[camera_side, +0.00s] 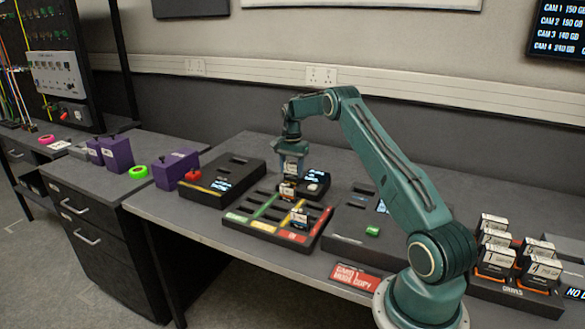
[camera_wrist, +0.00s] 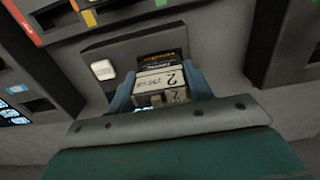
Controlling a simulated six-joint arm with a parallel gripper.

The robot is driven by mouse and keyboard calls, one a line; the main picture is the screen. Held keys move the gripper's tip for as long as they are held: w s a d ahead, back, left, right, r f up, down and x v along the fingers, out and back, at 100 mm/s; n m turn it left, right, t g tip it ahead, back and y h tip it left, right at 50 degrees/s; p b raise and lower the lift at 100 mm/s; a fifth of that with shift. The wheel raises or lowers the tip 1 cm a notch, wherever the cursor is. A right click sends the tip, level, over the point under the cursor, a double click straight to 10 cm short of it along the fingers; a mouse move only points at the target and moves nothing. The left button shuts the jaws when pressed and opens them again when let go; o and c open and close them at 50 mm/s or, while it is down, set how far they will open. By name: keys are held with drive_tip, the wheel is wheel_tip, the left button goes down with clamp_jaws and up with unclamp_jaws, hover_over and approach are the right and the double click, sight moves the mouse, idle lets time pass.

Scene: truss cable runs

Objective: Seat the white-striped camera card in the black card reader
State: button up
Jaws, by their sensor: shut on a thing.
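My gripper (camera_side: 289,176) is shut on a camera card (camera_side: 288,191), upright between the fingers. In the wrist view the blue fingers (camera_wrist: 160,92) grip both sides of this card (camera_wrist: 163,80), which has a pale label marked 2. The black card reader (camera_side: 316,183) is a small box with a lit screen, just right of my gripper in the side view. In the wrist view the reader (camera_wrist: 98,52) has a white button, and the held card overlaps it. The card hides part of the reader, so I cannot tell whether its lower end is in a slot.
A tray (camera_side: 246,228) with green, yellow and red strips lies in front, holding another card (camera_side: 299,216). A black slotted box (camera_side: 204,193) stands left. A dark tray (camera_side: 345,246) lies right. Several cards (camera_side: 496,262) stand in a rack far right.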

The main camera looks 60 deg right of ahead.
drive_tip(key=shift+f, duration=1.15)
idle(1.8)
drive_tip(key=o, duration=1.4)
drive_tip(key=shift+r, duration=0.1)
drive_tip(key=shift+r, duration=3.7)
